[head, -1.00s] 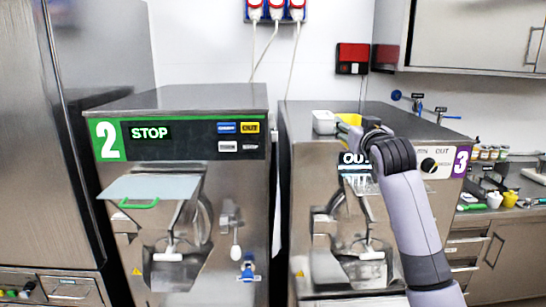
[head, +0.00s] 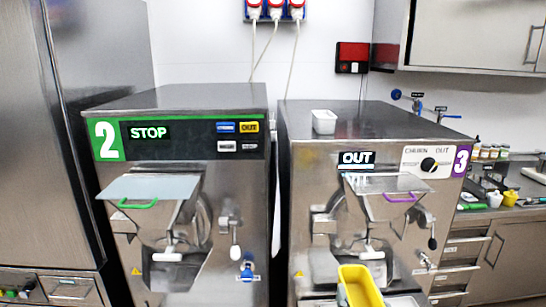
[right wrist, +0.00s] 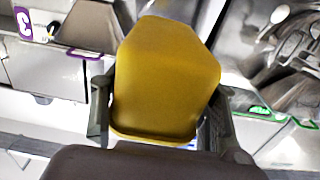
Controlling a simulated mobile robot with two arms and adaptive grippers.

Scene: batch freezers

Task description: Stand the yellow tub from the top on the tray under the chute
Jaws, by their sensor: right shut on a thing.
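The yellow tub (head: 361,287) is at the bottom of the head view, in front of the lower part of machine 3 and below its chute area (head: 366,250). In the right wrist view the yellow tub (right wrist: 165,75) fills the middle. My right gripper (right wrist: 161,90) has one finger on each side of the tub and is shut on it. In the head view the right gripper is mostly out of the frame. A pale surface (head: 403,301), perhaps the tray, shows in part beside the tub at the lower edge. My left gripper is not in view.
A white tub (head: 324,121) stands on top of machine 3 (head: 385,118); the rest of that top is clear. Machine 2 (head: 175,195) stands to the left. A side counter (head: 500,212) with small items is at the right.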

